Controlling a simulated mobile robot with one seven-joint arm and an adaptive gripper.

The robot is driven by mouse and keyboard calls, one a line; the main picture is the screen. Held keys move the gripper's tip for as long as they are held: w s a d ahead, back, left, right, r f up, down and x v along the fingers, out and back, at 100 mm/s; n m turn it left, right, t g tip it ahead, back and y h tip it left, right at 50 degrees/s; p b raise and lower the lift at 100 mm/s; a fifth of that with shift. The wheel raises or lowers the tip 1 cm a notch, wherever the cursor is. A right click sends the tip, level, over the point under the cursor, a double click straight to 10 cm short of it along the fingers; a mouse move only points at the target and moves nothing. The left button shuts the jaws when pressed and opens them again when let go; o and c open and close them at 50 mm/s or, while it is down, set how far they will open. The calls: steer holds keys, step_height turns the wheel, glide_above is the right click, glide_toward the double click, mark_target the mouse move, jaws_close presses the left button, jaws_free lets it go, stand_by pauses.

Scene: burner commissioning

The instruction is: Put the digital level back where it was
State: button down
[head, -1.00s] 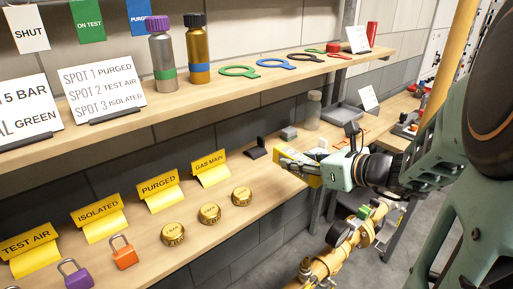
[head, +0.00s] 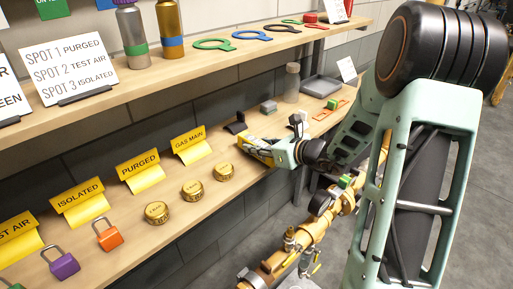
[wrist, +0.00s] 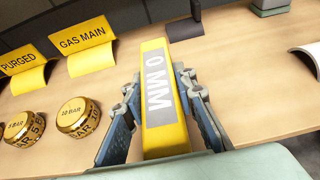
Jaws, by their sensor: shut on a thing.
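The digital level is a yellow bar with a grey face reading "0 MM" (wrist: 157,85) in the wrist view. My gripper (wrist: 156,80) is shut on it, one blue-grey finger on each side. In the head view the level (head: 257,148) shows as a small yellow piece at my gripper (head: 268,152), over the front part of the lower shelf. Its far end points toward a small black stand (head: 235,124), which also shows in the wrist view (wrist: 183,20). I cannot tell whether the level touches the shelf or the stand.
A yellow GAS MAIN sign (head: 190,146) and brass caps (head: 223,171) are left of my gripper. The upper shelf (head: 180,68) overhangs; yellow pipework (head: 310,232) runs below.

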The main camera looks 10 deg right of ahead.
steer(key=shift+f, duration=0.3)
steer(key=shift+f, duration=0.15)
steer(key=c, duration=1.6)
jaws_free()
steer(key=shift+s+d+r, duration=0.15)
steer(key=shift+s+r, duration=0.05)
steer(key=v, duration=1.1)
steer(key=shift+s+d, duration=0.15)
steer(key=shift+s, duration=0.1)
steer(key=shift+b, duration=0.3)
